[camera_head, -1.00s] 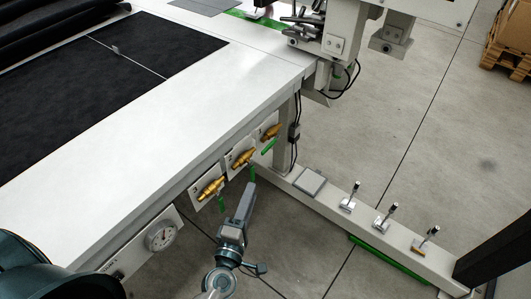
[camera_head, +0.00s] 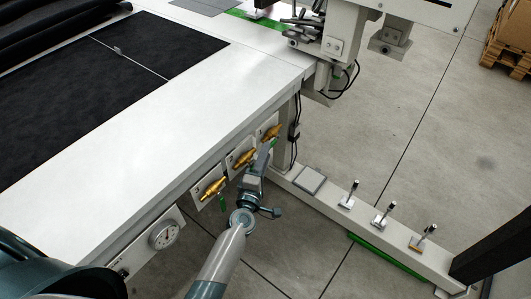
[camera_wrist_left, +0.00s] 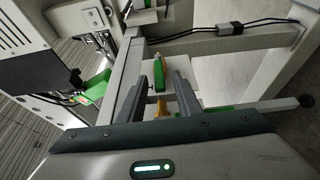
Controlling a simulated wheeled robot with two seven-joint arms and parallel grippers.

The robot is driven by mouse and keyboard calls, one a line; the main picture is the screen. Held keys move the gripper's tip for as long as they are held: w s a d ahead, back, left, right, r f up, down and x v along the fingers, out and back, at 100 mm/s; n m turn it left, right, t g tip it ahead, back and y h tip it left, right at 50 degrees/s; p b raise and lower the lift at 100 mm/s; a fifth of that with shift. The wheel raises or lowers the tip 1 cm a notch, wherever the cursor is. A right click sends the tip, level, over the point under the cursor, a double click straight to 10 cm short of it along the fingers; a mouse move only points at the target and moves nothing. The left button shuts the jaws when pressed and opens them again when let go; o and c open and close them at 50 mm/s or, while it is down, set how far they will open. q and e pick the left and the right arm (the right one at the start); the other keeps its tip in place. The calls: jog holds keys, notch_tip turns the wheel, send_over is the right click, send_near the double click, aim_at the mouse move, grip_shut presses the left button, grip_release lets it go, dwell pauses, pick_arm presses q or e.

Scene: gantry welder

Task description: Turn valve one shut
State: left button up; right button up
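Three brass valves with green handles sit in a row on the side of the table: near (camera_head: 211,187), middle (camera_head: 243,158) and far (camera_head: 271,132). Their number marks are too small to read for sure. My left gripper (camera_head: 265,153) is at the far valve and covers most of its handle in the head view. In the left wrist view a green handle (camera_wrist_left: 158,76) lies between the two open fingers of my left gripper (camera_wrist_left: 160,85), with gaps on both sides. Brass (camera_wrist_left: 161,106) shows behind it. My right gripper is out of view.
A round gauge (camera_head: 163,235) is on the table side left of the valves. The white tabletop (camera_head: 170,110) overhangs the valves. A low floor beam (camera_head: 330,199) with several small levers runs to the right.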

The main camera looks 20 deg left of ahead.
pick_arm(q)
jog(key=shift+w, duration=0.5)
grip_shut()
